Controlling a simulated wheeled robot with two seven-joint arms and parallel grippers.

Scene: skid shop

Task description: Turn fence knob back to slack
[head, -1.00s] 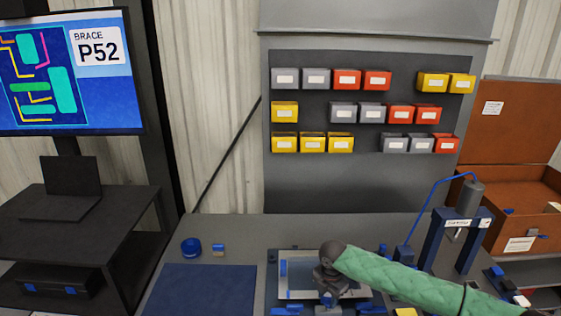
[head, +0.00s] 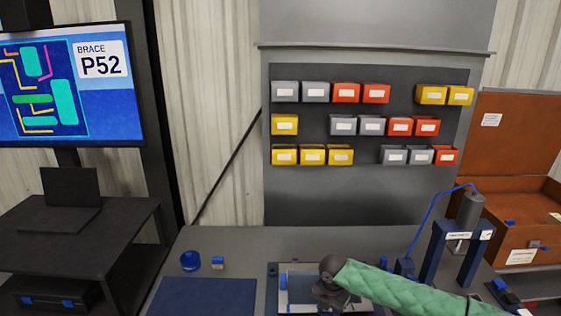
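My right arm, in a green quilted sleeve, comes in from the right in the head view. Its dark wrist (head: 329,282) is over a framed fixture with a pale plate (head: 301,287) at the bottom of the picture. My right gripper's fingers are hidden below the wrist and the picture's edge, so their state does not show. I cannot make out a fence knob; that part of the fixture is covered by the arm or out of frame. My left gripper is not in the picture.
A blue round container (head: 190,261) and a small block (head: 217,263) sit left, behind a clear dark-blue mat (head: 208,297). An orange-brown case (head: 520,210) stands open at right.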

